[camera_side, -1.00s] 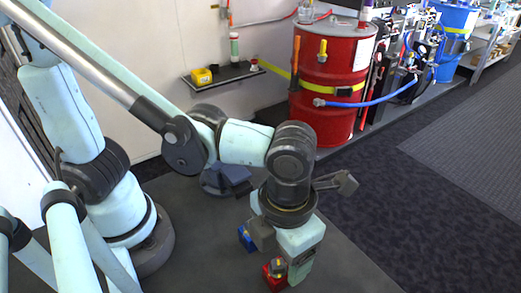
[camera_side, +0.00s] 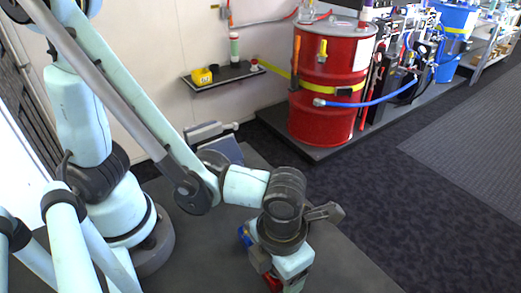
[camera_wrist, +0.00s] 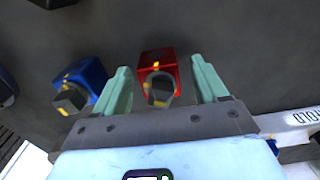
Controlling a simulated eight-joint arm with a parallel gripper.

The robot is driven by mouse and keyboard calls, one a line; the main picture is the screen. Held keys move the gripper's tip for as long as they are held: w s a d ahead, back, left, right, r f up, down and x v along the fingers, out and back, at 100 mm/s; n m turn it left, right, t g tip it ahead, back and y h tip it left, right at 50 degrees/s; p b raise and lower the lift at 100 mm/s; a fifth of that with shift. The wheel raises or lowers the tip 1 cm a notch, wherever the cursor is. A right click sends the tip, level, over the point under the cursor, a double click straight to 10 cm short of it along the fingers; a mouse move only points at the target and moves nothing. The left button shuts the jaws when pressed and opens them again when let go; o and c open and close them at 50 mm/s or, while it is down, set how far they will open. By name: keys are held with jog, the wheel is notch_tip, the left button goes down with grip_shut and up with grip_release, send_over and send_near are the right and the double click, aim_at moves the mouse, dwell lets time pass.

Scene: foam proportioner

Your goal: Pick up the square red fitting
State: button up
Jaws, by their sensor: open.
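The square red fitting (camera_wrist: 158,62) stands on the dark surface in the wrist view, with a dark round top and yellow marks. In the side view only a small red part (camera_side: 272,283) shows beside my gripper, which hides the rest. My gripper (camera_wrist: 160,74) is open, with one pale green finger on each side of the red fitting in the wrist view. Gaps show between the fitting and both fingers. I cannot tell exactly how far down the fingertips reach.
A blue fitting (camera_wrist: 82,82) with a dark top stands left of the red one, outside the left finger. It also shows in the side view (camera_side: 243,235). A large red drum (camera_side: 325,90) with a yellow strap stands at the back. A wall shelf (camera_side: 225,75) holds small items.

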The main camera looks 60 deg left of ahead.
jog(key=c, duration=1.2)
jog(key=shift+r, duration=0.15)
